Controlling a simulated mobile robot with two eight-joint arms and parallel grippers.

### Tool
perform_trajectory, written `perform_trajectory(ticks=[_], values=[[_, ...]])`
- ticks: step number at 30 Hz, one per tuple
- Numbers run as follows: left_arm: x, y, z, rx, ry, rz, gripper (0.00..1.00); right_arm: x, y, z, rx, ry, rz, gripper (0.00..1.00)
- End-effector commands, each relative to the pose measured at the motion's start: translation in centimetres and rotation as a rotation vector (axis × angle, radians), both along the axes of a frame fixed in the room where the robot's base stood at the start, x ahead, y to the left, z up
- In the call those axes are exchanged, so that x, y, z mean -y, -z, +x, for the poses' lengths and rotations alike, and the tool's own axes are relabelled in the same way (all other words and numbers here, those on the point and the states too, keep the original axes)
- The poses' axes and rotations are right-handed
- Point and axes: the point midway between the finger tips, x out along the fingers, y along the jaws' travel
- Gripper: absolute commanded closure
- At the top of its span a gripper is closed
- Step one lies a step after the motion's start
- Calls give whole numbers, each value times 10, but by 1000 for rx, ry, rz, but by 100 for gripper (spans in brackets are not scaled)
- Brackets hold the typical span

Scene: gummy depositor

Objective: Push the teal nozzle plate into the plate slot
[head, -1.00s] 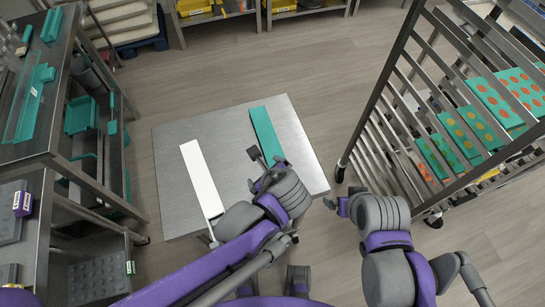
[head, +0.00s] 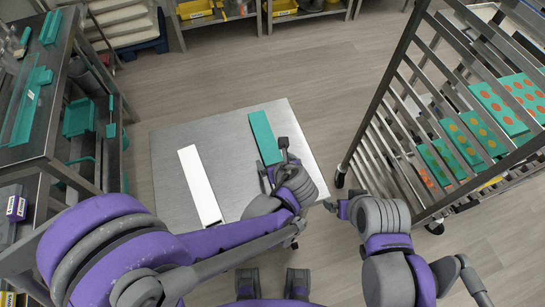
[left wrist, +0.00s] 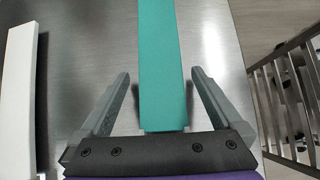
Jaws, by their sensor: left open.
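A long flat teal plate (head: 264,137) lies on the metal table, towards its right side. My left gripper (head: 277,160) is at the plate's near end. In the left wrist view the fingers of the left gripper (left wrist: 160,78) are spread wide, one on each side of the teal plate (left wrist: 160,50), with gaps to it. I cannot tell how high the fingers are above the table. My right gripper (head: 335,206) is off the table's right corner, away from the plate; its finger opening is too small to make out. I cannot identify the plate slot.
A white bar (head: 199,185) lies left of the teal plate on the metal table (head: 175,145). A slatted rack (head: 405,75) with teal trays of orange dots stands at right. A shelf unit (head: 60,75) with teal parts stands at left. Floor is clear behind the table.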

Motion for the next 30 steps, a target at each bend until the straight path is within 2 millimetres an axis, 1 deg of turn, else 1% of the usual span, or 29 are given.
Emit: perform_trajectory(ticks=[1,4,11,12,14,15,17,18,20,21,23,24,28,30], values=[[-2,6,5,0,-1,0,0,0,1,0,0,0,0,6],[-3,11,10,-1,-1,-1,0,0,1,0,-1,0,0,6],[-3,12,11,-1,1,-1,0,0,1,0,-1,0,0,6],[-3,12,10,-1,1,-1,4,0,1,0,-1,0,0,6],[-3,12,10,-1,1,-1,14,0,1,0,-1,0,0,6],[-3,12,10,-1,1,-1,22,0,1,0,-1,0,0,6],[-3,12,10,-1,1,-1,32,0,1,0,-1,0,0,6],[-3,12,10,-1,1,-1,40,0,1,0,-1,0,0,6],[-3,11,10,-1,1,-1,50,0,1,0,-1,0,0,6],[-3,11,10,-1,1,-1,58,0,1,0,-1,0,0,6],[-3,11,10,-1,1,-1,68,0,1,0,-1,0,0,6],[-3,11,10,-1,1,-1,76,0,1,0,-1,0,0,6],[-3,11,10,-1,1,-1,99,0,1,0,-1,0,0,6],[-3,11,10,0,1,-1,100,0,1,0,-1,0,0,6]])
